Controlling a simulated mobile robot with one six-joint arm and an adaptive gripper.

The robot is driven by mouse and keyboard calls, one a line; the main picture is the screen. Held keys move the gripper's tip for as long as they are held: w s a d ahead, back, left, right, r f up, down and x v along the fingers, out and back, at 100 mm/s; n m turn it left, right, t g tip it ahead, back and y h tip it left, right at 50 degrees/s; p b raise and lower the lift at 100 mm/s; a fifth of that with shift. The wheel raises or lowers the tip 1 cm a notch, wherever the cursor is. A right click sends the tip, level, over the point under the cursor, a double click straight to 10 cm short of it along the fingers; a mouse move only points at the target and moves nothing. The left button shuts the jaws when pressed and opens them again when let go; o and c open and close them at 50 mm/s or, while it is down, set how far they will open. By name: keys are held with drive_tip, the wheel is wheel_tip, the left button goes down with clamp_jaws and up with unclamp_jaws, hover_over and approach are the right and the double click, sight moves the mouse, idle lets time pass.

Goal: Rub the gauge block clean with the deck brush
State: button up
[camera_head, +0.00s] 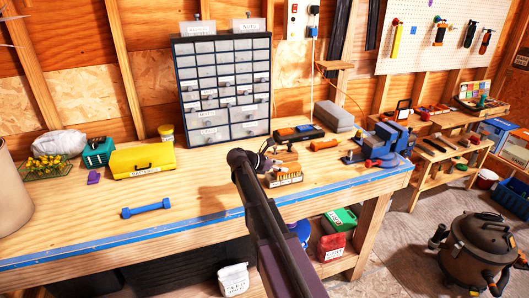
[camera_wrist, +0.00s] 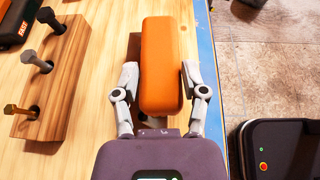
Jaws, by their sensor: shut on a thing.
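My gripper (camera_wrist: 160,78) is shut on the deck brush (camera_wrist: 161,45), seen from above as an orange rounded block between the two fingers. In the head view my gripper (camera_head: 270,167) is at the bench's front part, and the brush (camera_head: 287,180) shows an orange top with pale bristles or a label below. A wooden block (camera_wrist: 50,85) with three bolts stands left of the brush in the wrist view, apart from it. This may be the gauge block; I see no label naming it. The brush's underside and any contact with the bench are hidden.
The bench's blue front edge (camera_wrist: 207,60) is close to the brush's right in the wrist view. A blue vise (camera_head: 388,143) stands to the right, a drawer cabinet (camera_head: 222,85) behind. A blue dumbbell-shaped tool (camera_head: 146,209) and yellow case (camera_head: 142,160) lie left; bench between is clear.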

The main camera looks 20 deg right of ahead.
sight(298, 164)
drive_tip(key=shift+d+f, duration=0.1)
drive_tip(key=shift+d, duration=2.9)
drive_tip(key=shift+a, duration=6.3)
wheel_tip(298, 164, up, 8)
drive_tip(key=p, duration=0.7)
drive_tip(key=shift+d, duration=0.1)
